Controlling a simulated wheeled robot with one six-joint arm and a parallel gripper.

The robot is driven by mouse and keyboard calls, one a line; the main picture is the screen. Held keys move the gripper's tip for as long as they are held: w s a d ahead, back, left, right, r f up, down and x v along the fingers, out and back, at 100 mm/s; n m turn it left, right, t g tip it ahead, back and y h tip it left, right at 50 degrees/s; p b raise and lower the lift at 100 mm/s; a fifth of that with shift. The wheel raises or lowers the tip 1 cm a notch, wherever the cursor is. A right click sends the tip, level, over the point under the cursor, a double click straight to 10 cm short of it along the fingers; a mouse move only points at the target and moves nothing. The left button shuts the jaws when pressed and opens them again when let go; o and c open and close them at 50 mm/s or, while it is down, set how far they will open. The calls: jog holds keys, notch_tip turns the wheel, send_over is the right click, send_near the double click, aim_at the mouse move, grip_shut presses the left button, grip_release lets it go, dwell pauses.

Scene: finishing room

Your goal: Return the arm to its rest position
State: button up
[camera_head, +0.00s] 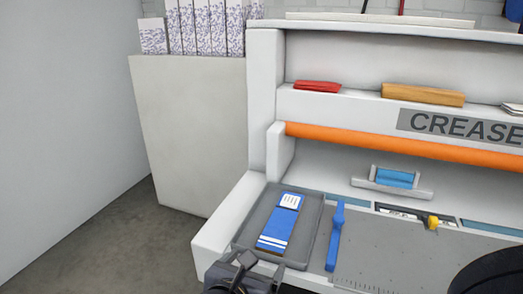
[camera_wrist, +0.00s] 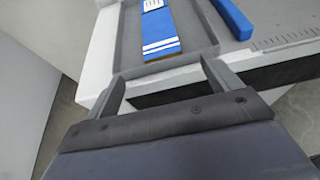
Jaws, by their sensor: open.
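My gripper (camera_head: 246,270) is at the bottom of the head view, near the front edge of the creasing machine (camera_head: 222,232). Its two fingers are spread apart with nothing between them in the wrist view (camera_wrist: 163,84). The fingertips are near the front rim of a grey tray (camera_head: 310,226). A blue and white striped packet (camera_head: 278,228) lies in the tray, and it also shows in the wrist view (camera_wrist: 160,32). Most of my arm is out of view.
A blue bar (camera_head: 335,236) lies right of the tray. A ruled grey bed (camera_head: 385,262) spreads further right. Above are an orange roller (camera_head: 400,143) and a shelf with a red bundle (camera_head: 317,86) and an orange one (camera_head: 422,94). Bare floor (camera_head: 120,240) is at left.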

aim_at(274, 238)
jog(key=b+x, duration=0.1)
jog(key=x, duration=1)
jog(key=shift+w+d+f, duration=0.15)
jog(key=shift+w+f, duration=0.05)
jog(key=shift+w, duration=0.1)
